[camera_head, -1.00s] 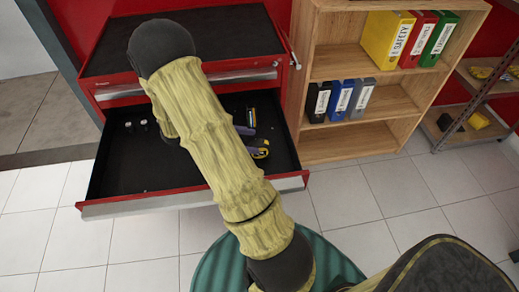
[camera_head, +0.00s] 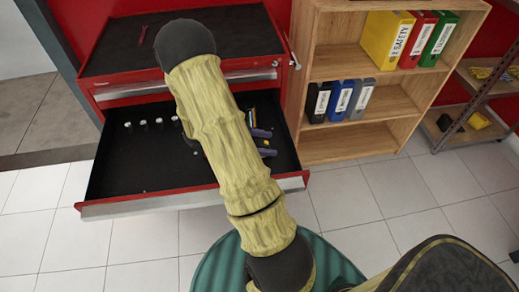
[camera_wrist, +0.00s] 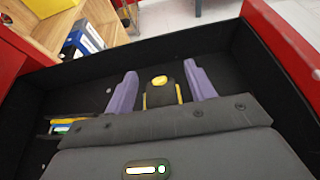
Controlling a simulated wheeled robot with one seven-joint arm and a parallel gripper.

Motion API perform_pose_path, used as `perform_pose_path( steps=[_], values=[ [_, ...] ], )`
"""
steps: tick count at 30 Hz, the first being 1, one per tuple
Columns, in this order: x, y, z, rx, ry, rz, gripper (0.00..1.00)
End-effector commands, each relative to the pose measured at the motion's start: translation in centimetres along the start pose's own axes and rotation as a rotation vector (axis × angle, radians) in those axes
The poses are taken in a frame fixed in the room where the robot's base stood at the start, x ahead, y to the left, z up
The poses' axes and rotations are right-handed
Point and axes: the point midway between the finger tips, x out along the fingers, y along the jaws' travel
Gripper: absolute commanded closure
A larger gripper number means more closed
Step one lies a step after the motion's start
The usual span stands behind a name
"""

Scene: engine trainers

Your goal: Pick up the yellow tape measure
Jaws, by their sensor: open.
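The yellow and black tape measure (camera_wrist: 161,94) lies on the dark floor of the open drawer in the wrist view. My gripper (camera_wrist: 160,70) is open, with one purple finger on each side of the tape measure. Nothing is held, and I cannot tell whether either finger touches it. The gripper body hides the near part of the tape measure. In the head view, the purple fingers of my gripper (camera_head: 265,143) show inside the drawer, right of my arm. The tape measure is mostly hidden there.
The red drawer (camera_head: 150,204) is pulled out below the cabinet top. Its dark wall (camera_wrist: 215,45) rises just beyond the fingers. Tools with coloured handles (camera_wrist: 70,124) lie left of the gripper. Several small sockets (camera_head: 143,123) stand on the drawer's left side. A wooden shelf (camera_head: 350,148) adjoins the drawer.

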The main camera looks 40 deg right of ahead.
Motion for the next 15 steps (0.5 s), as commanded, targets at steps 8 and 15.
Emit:
perform_pose_path(
  steps=[8, 15],
  values=[
    [-0.05, 0.00, 0.02, 0.001, 0.000, 0.000, 0.45],
    [-0.03, 0.00, 0.04, 0.001, 0.000, -0.001, 0.63]
  ],
)
